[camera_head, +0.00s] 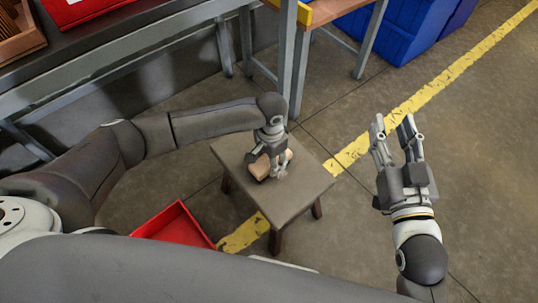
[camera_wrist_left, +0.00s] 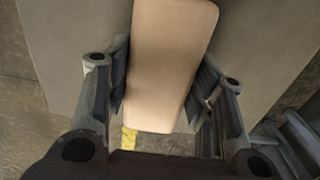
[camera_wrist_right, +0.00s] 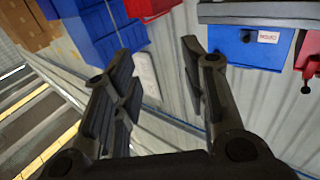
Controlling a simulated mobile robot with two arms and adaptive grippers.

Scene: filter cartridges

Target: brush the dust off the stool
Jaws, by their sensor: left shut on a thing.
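The stool (camera_head: 296,201) stands on the floor in the middle of the head view, with a square grey-brown top and dark legs. My left gripper (camera_head: 280,171) is over the stool top, shut on a tan brush block (camera_head: 258,168). In the left wrist view the brush block (camera_wrist_left: 169,60) lies between both fingers, with the stool top (camera_wrist_left: 255,45) below it. The bristles are hidden, so I cannot tell whether they touch the top. No dust can be made out. My right gripper (camera_head: 393,127) is open and empty, raised to the right of the stool.
A red tray (camera_head: 176,229) is on the floor left of the stool. A metal-framed workbench (camera_head: 130,52) stands behind, with a red bin on it. Blue bins (camera_head: 404,30) are at the back. A yellow line (camera_head: 430,91) crosses the floor; the right side is clear.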

